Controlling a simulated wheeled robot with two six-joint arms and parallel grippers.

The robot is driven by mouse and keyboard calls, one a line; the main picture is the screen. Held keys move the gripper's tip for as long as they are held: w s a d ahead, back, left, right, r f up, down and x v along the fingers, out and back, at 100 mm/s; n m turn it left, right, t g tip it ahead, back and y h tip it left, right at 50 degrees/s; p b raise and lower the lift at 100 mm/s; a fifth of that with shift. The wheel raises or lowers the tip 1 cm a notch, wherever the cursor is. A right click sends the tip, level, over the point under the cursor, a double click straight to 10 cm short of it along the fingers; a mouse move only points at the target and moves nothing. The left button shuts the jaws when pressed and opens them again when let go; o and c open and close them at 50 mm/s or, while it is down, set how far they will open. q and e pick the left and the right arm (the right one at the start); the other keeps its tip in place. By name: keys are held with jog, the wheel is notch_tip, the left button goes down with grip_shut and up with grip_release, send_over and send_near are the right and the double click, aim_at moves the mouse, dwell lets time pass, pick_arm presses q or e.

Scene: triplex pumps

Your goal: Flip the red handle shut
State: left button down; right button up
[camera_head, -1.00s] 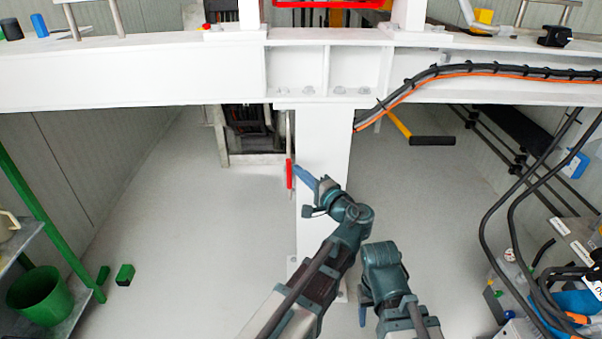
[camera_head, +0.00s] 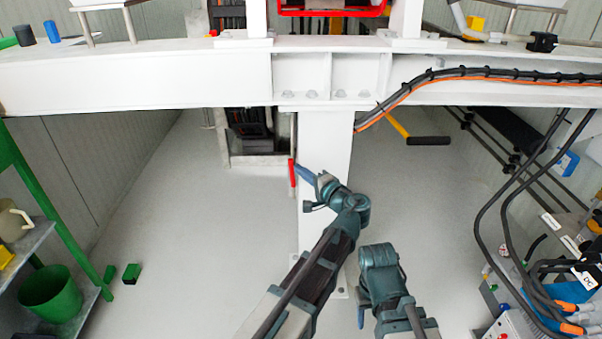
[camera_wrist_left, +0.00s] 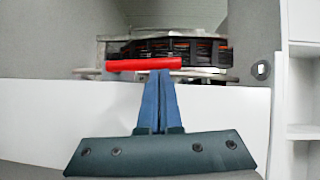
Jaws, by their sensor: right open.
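The red handle (camera_head: 292,173) hangs near upright at the left side of the white post (camera_head: 325,150) in the head view. In the left wrist view the red handle (camera_wrist_left: 143,64) lies across the picture just beyond my fingertips. My left gripper (camera_head: 299,169) has its blue fingers pressed together, and they point at the handle. In the left wrist view the fingers of this gripper (camera_wrist_left: 160,72) overlap the handle's lower edge; whether they touch it I cannot tell. My right gripper (camera_head: 361,314) hangs low near the bottom of the head view, away from the handle, its fingers mostly hidden.
A white beam (camera_head: 140,75) crosses above the post. Black and orange cables (camera_head: 450,73) run along it at the right. A green bin (camera_head: 50,295) stands on a shelf at the lower left.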

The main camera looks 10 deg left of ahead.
aim_at(291, 169)
pick_arm(q)
jog(key=a+n+p, duration=0.1)
jog(key=a+n+h+p, duration=0.1)
jog(key=p, duration=0.1)
jog(key=s+a+r+n+g+h+p, duration=0.1)
jog(key=shift+p, duration=0.4)
jog(key=s+a+f+n+h, duration=0.1)
jog(key=a+f+n+h, duration=0.4)
jog(key=a+h, duration=0.1)
jog(key=shift+s+a+f+n+p, duration=0.2)
jog(key=shift+s+n+p, duration=0.15)
jog(key=shift+n+p, duration=0.1)
pick_arm(e)
notch_tip(291, 169, up, 6)
jog(key=shift+s, duration=0.4)
pick_arm(q)
jog(key=shift+r, duration=0.1)
pick_arm(e)
jog(key=shift+r, duration=0.15)
